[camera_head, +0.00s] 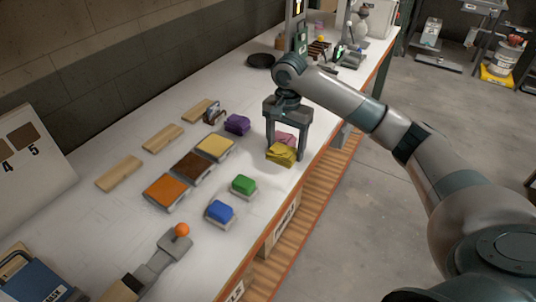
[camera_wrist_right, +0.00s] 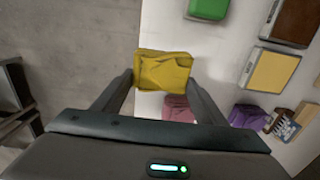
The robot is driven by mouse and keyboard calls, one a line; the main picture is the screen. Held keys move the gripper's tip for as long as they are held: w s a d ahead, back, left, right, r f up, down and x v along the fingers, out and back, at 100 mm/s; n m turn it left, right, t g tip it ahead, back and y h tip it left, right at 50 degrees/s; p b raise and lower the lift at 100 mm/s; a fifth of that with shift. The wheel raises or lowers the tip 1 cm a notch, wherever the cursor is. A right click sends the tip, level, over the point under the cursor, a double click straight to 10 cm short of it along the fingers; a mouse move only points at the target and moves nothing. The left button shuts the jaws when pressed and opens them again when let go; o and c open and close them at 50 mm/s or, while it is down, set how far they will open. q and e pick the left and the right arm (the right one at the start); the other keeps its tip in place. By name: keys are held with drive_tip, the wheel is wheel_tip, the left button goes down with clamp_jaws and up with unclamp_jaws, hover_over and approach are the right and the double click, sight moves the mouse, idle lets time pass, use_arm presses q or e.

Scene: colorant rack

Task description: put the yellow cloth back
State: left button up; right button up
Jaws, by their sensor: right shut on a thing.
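The folded yellow cloth (camera_head: 282,154) is between the fingers of my right gripper (camera_head: 286,150), at the front edge of the white table. In the right wrist view the yellow cloth (camera_wrist_right: 164,71) sits at the fingertips, and my right gripper (camera_wrist_right: 163,85) is shut on it. A pink cloth (camera_head: 285,139) lies just behind it, partly hidden by the gripper; it also shows in the wrist view (camera_wrist_right: 178,108). My left gripper is not in view.
Trays of orange (camera_head: 166,190), brown (camera_head: 193,170) and yellow (camera_head: 214,146) colorant stand mid-table. Wooden blocks (camera_head: 119,173) line the back. A black dish (camera_head: 260,61) stands farther back.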

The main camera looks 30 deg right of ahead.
drive_tip(key=p, duration=0.2)
hover_over(268, 164)
wheel_tip(268, 164, down, 4)
drive_tip(key=shift+r, duration=0.1)
drive_tip(key=shift+f+p, duration=0.6)
drive_tip(key=shift+f, duration=1.45)
drive_tip(key=shift+f, duration=0.1)
drive_tip(key=o, duration=0.9)
drive_tip(key=shift+o, duration=0.2)
